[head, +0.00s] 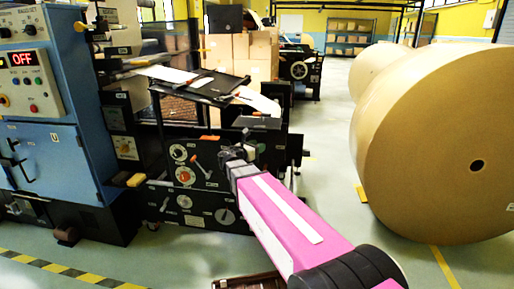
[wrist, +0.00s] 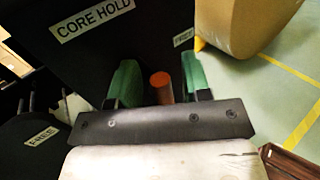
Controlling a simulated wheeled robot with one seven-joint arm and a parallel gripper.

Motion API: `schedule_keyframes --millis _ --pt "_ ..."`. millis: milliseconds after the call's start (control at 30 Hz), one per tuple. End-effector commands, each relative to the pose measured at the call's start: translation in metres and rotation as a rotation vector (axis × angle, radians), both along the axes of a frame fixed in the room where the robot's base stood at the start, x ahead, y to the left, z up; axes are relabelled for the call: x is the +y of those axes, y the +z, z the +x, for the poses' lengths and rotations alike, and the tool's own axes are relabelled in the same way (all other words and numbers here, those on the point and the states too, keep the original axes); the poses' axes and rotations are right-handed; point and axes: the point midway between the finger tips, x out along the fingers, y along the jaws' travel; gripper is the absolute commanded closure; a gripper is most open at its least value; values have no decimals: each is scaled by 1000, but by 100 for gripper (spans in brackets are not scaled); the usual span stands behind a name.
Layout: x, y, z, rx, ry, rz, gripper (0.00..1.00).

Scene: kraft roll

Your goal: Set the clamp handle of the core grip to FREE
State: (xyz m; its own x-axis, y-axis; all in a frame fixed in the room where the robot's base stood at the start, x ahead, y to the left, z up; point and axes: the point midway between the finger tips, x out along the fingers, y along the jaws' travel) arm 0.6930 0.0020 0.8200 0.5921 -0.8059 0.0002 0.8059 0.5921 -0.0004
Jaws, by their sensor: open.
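In the wrist view my gripper (wrist: 158,78) is open, with one green finger on each side. An orange-brown handle end (wrist: 160,83) shows between the fingers; whether either finger touches it I cannot tell. Behind it is a black panel (wrist: 95,62) with a white CORE HOLD label (wrist: 93,19). A smaller label (wrist: 183,39) at the panel's right edge seems to read FREE. In the head view my gripper (head: 240,153) is at the black machine's front, its fingers hardly visible. Which handle there is the core grip's clamp handle I cannot tell.
A large kraft roll (head: 440,140) stands on the right, with another behind it. The blue cabinet (head: 45,160) on the left has a display reading OFF. Several dials and handles sit on the black machine (head: 205,215). Green floor lies open between machine and roll.

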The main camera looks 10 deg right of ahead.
Motion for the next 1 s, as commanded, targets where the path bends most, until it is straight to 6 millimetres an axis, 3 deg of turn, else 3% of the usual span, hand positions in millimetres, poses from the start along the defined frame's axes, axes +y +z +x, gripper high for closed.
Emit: schedule_keyframes --millis 167,267,300,333,667,1000 --pt "0 0 0 0 0 0 56" --pt "0 0 0 0 0 0 82" --pt "0 0 0 0 0 0 95" --pt "0 0 0 0 0 0 100" --pt "-1 0 -1 -8 0 26 100" --pt "-9 0 -4 -79 0 215 100"
